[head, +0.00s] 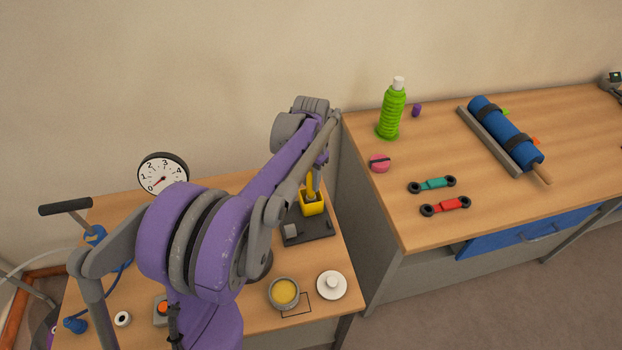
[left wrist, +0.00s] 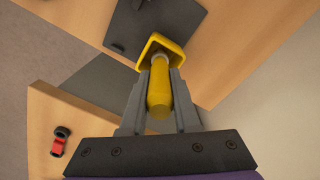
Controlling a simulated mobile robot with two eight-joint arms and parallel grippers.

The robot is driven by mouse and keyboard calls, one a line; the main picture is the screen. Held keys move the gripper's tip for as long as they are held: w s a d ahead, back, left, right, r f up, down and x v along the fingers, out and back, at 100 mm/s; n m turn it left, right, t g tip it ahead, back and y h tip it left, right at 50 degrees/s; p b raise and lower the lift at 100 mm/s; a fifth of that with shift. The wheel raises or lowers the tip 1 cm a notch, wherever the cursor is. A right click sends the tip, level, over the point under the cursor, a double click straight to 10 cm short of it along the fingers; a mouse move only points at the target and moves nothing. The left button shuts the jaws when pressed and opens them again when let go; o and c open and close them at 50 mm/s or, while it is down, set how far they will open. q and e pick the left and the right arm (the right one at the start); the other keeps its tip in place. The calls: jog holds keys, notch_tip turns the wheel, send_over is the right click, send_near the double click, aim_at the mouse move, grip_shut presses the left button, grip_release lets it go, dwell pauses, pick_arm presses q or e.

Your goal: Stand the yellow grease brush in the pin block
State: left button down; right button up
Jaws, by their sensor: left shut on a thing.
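The yellow grease brush (left wrist: 159,92) shows in the left wrist view with its handle between the fingers of my left gripper (left wrist: 159,78), which is shut on it. Its far end meets a square yellow holder (left wrist: 176,54), which looks hollow; how deep the brush sits is hidden. In the head view the brush (head: 310,184) stands roughly upright at the yellow holder (head: 313,207), on a dark base plate (head: 318,229) with a small grey block. I cannot tell for certain whether this holder is the pin block. My purple left arm hides part of this area. My right gripper is not in view.
A grease pot (head: 284,292) and a white lidded disc (head: 332,285) stand on the near bench. A dial gauge (head: 163,174) is at the back left. The higher right bench holds a green bottle (head: 391,112), a blue roll (head: 506,132) and two small linkages.

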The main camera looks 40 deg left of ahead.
pick_arm(q)
jog(key=shift+f, duration=0.5)
jog(key=c, duration=0.6)
grip_release()
jog(key=shift+o, duration=0.2)
notch_tip(320, 180, up, 11)
jog(key=shift+f, duration=0.1)
jog(key=s+d+f+t+p, duration=0.2)
jog(key=s+d+f, duration=0.1)
jog(key=s+d, duration=0.6)
jog(key=s+d+f+t+p, duration=0.2)
jog(key=s+d+f+t, duration=0.1)
jog(key=s+d, duration=0.6)
jog(key=shift+d+f, duration=0.35)
jog(key=shift+d, duration=0.1)
